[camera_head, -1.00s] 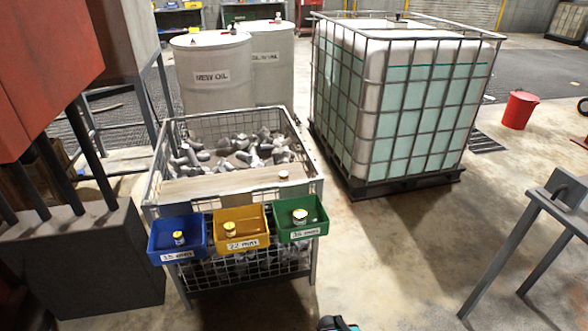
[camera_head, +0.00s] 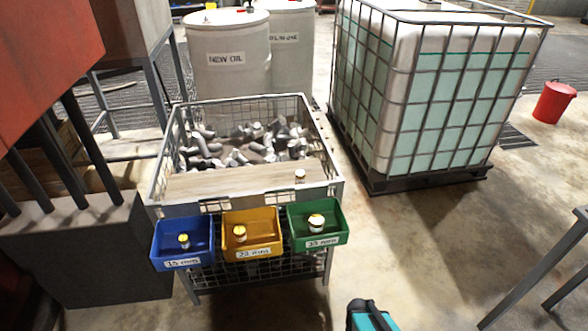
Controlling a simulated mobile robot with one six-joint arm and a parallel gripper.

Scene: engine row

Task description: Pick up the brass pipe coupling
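A small pale fitting with a brass-yellow top (camera_head: 300,176) stands upright on the wooden board (camera_head: 240,186) across the front of the wire cage, near its right end. It looks like the brass pipe coupling. Similar small fittings sit in the bins: one in the blue bin (camera_head: 184,240), one in the yellow bin (camera_head: 239,233) and a larger one in the green bin (camera_head: 316,222). A teal and black part of my arm shows at the bottom edge, in front of and apart from the cage. My gripper's fingers are not visible.
Grey metal parts (camera_head: 245,145) fill the cage behind the board. A caged liquid tank (camera_head: 430,100) stands right. The floor (camera_head: 420,240) before it is clear.

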